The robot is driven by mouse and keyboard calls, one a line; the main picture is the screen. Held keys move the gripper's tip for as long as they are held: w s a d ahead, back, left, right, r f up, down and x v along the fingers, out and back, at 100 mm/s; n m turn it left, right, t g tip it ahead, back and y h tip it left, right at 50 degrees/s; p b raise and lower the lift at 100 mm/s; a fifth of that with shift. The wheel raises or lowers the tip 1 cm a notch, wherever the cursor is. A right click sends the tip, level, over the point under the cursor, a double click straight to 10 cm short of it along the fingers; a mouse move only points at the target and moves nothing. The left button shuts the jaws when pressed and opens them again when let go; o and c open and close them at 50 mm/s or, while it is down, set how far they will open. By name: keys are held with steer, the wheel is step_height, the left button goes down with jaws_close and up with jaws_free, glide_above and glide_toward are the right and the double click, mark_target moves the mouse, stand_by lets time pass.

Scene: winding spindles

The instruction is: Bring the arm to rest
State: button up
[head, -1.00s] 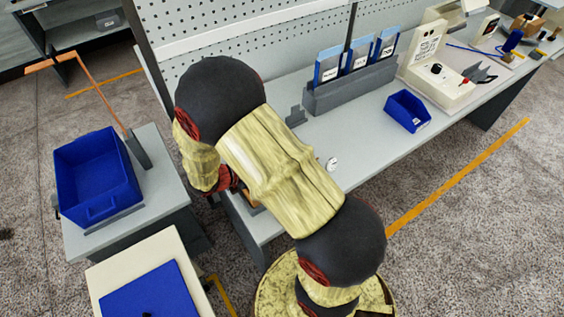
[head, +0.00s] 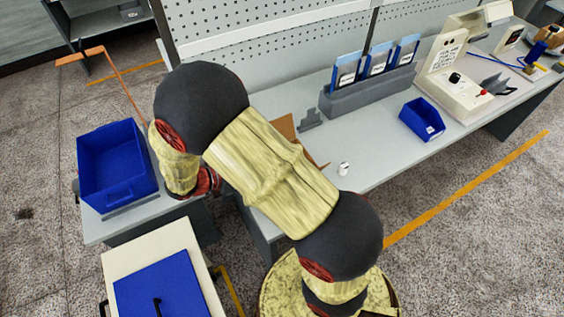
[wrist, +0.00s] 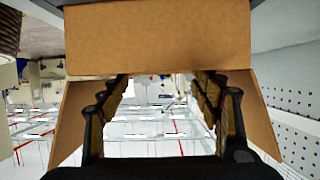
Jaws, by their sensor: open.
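My arm (head: 270,165) spans the middle of the head view, bent, with its dark elbow up at the left. It hides my gripper there. In the wrist view my gripper (wrist: 164,84) shows its two fingers apart with nothing between them. A brown cardboard box (wrist: 160,38) or holder lies ahead, with panels at the top and both sides of the fingers. Whether the fingers touch it I cannot tell. In the head view a brown piece (head: 285,127) shows behind my arm on the bench.
The grey bench (head: 385,160) holds a rack with blue folders (head: 370,88), a small blue bin (head: 422,120), a white spool (head: 344,169) and a cream device (head: 458,85). A blue crate (head: 118,170) stands on the left side table. Open floor lies at the right.

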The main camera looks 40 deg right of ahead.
steer(key=shift+v, duration=0.9)
